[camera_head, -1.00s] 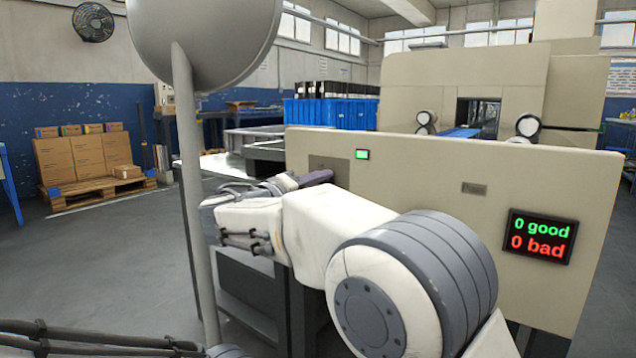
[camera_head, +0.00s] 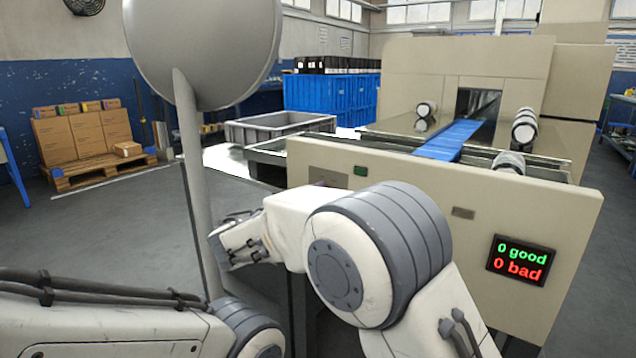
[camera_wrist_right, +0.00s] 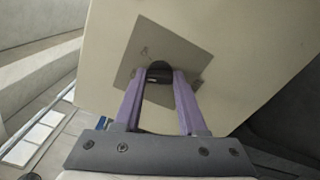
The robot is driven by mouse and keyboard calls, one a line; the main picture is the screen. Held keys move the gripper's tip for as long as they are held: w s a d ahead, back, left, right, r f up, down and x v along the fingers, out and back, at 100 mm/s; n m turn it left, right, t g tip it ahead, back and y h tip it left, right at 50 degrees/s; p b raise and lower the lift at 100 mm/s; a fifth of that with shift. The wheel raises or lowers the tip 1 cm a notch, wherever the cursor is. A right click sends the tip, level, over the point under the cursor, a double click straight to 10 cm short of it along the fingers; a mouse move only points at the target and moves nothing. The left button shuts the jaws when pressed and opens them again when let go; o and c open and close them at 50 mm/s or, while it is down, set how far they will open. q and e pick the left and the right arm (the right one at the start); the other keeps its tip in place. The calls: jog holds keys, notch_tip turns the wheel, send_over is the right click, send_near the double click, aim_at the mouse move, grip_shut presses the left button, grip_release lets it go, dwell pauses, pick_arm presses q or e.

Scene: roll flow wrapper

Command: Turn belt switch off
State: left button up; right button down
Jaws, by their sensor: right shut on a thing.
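The belt switch is a black knob (camera_wrist_right: 160,70) on a grey square plate (camera_wrist_right: 188,52), seen in the right wrist view. My right gripper (camera_wrist_right: 159,77) has its two purple fingers shut on the knob, one on each side. In the head view the top of the plate (camera_head: 328,176) shows on the beige machine panel, and my right arm hides the knob and the fingers. The indicator light (camera_head: 361,171) beside the plate is dark green and unlit. My left gripper is out of view; only part of my left arm shows at the lower left.
A counter display (camera_head: 521,260) reads 0 good and 0 bad. A blue belt (camera_head: 448,140) runs into the beige machine behind the panel (camera_head: 420,178). A grey crate (camera_head: 281,126) stands behind, at the left. Boxes on a pallet (camera_head: 105,171) stand far left, with clear floor before them.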

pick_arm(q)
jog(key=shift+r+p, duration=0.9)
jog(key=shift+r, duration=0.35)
pick_arm(e)
jog(key=shift+n, duration=0.9)
jog(key=shift+c, duration=2.4)
grip_release()
